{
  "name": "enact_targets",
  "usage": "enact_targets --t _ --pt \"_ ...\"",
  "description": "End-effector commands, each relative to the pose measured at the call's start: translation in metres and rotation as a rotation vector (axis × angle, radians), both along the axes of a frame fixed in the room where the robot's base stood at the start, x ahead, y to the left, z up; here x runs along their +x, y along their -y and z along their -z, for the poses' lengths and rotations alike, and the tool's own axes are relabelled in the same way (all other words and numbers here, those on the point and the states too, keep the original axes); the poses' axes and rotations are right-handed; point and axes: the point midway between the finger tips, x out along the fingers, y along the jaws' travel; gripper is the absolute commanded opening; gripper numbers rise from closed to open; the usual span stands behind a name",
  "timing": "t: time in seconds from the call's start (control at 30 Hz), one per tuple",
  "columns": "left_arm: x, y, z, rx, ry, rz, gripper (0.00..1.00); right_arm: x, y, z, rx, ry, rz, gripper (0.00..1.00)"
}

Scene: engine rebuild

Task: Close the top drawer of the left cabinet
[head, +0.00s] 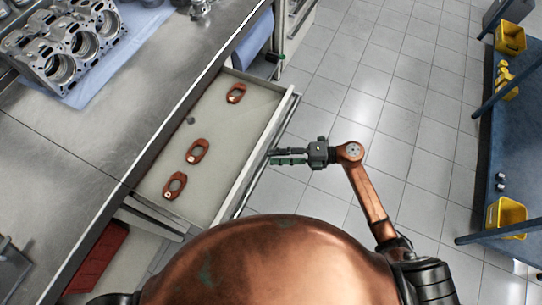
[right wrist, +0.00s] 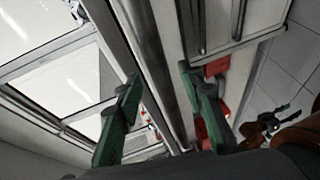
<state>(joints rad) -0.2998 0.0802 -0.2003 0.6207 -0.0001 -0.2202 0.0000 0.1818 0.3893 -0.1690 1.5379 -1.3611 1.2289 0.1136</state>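The top drawer (head: 228,138) stands pulled out from under the metal worktop in the head view. Several copper-coloured oval parts lie inside it. Its front panel runs slantwise along the right side of the drawer. My right gripper (head: 275,157) is at the outer side of this front, close to the handle bar. In the right wrist view its two green fingers (right wrist: 162,95) are spread, with a long panel edge or bar showing between them. Contact cannot be told. A dark gripper-like shape, perhaps my left gripper (right wrist: 268,122), shows small in the right wrist view.
An engine block (head: 65,45) sits on a blue cloth on the worktop (head: 150,75). A red item (head: 97,262) lies low at left. A blue bench (head: 515,150) with yellow bins (head: 507,215) stands at right. Tiled floor between is clear.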

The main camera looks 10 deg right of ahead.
Motion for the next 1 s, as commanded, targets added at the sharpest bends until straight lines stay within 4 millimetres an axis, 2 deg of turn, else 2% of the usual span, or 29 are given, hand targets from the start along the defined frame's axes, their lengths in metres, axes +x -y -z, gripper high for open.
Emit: enact_targets --t 0.2,0.5,1.0 --pt "-0.001 0.000 0.002 -0.001 -0.001 0.000 0.40 0.003 -0.018 0.003 0.002 0.000 0.001 0.36" --pt "-0.001 0.000 0.002 -0.001 -0.001 0.000 0.40 0.003 -0.020 0.004 0.001 -0.002 0.001 0.35" --pt "-0.001 0.000 0.002 -0.001 -0.002 0.000 0.40 0.003 -0.020 0.004 0.001 -0.002 0.001 0.01"
